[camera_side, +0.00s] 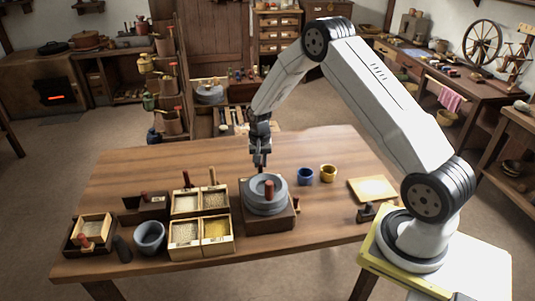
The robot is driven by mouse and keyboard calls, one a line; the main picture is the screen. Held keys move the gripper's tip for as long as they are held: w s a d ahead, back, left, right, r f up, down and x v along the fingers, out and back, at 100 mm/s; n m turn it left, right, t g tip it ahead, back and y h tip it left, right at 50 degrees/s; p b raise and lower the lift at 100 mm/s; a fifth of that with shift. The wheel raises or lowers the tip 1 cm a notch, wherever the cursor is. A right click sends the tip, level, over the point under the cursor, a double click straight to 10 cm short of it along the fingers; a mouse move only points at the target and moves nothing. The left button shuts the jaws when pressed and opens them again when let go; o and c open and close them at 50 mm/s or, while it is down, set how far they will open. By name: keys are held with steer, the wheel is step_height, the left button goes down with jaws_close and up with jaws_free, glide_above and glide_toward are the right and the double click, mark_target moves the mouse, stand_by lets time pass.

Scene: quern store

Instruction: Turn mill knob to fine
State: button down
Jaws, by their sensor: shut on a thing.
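The mill is a round grey stone (265,204) on a square wooden base (268,226), near the middle of the table. A red-brown upright handle (269,190) stands on top of the stone. My gripper (260,164) points straight down over the back of the stone, just behind the handle. It is shut on a small dark piece there, which looks like the mill knob; the fingers mostly hide it. I cannot read any fine or coarse marking at this size. A small reddish-brown peg (297,204) shows at the right side of the base.
Wooden boxes of grain (202,250), a grey bowl (149,237) and a tray (92,228) stand left of the mill. The table's back left is clear.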

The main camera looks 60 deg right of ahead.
steer(key=n, duration=0.5)
steer(key=shift+n, duration=0.3)
steer(key=n, duration=0.5)
steer(key=shift+n, duration=0.4)
steer(key=c, duration=0.6)
jaws_free()
steer(key=shift+o, duration=0.2)
steer(key=shift+r, duration=0.15)
steer(key=shift+r, duration=3.8)
